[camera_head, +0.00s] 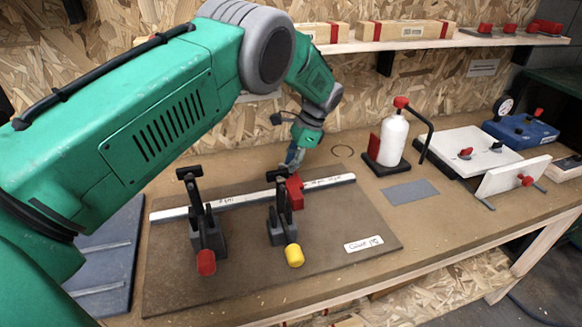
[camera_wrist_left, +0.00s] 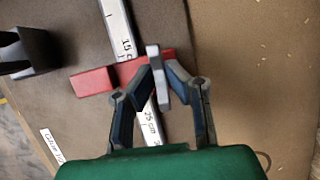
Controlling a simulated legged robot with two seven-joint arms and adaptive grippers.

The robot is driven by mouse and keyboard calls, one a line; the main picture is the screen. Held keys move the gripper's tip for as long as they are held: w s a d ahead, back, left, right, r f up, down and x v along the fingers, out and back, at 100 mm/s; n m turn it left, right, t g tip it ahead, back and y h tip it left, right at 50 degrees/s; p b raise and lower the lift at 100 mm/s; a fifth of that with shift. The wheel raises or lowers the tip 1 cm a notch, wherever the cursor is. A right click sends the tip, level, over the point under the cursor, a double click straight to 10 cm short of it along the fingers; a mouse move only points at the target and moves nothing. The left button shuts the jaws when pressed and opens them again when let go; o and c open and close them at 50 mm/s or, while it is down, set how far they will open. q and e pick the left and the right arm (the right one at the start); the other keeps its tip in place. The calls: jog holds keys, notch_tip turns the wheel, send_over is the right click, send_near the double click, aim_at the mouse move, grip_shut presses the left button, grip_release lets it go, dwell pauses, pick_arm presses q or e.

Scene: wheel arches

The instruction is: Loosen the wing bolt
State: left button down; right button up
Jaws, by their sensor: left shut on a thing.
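The wing bolt (camera_wrist_left: 155,72) is a grey, flat-winged piece beside the red stop block (camera_wrist_left: 98,80) in the left wrist view. My left gripper (camera_wrist_left: 158,84) has its two fingers on either side of it and is shut on it. The red block (camera_head: 295,190) sits across the white marked rail (camera_head: 330,181) in the head view. My left gripper (camera_head: 293,160) reaches down just behind the block there, and I cannot make out the bolt between its fingers. My right gripper is not in view.
Two toggle clamps, with a red handle (camera_head: 206,262) and a yellow handle (camera_head: 294,255), stand on the brown board (camera_head: 345,262) in front of the rail. A white bottle (camera_head: 393,140) stands behind to the right. The board's right front is mostly clear.

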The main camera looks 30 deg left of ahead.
pick_arm(q)
jog(key=shift+f+n+g+h+b, duration=0.1)
jog(key=shift+n+g+h+b, duration=0.25)
jog(key=shift+n, duration=0.85)
jog(key=shift+a, duration=0.1)
jog(key=c, duration=1.6)
grip_release()
jog(key=shift+w, duration=0.1)
jog(key=shift+v, duration=3.7)
jog(key=shift+w, duration=0.1)
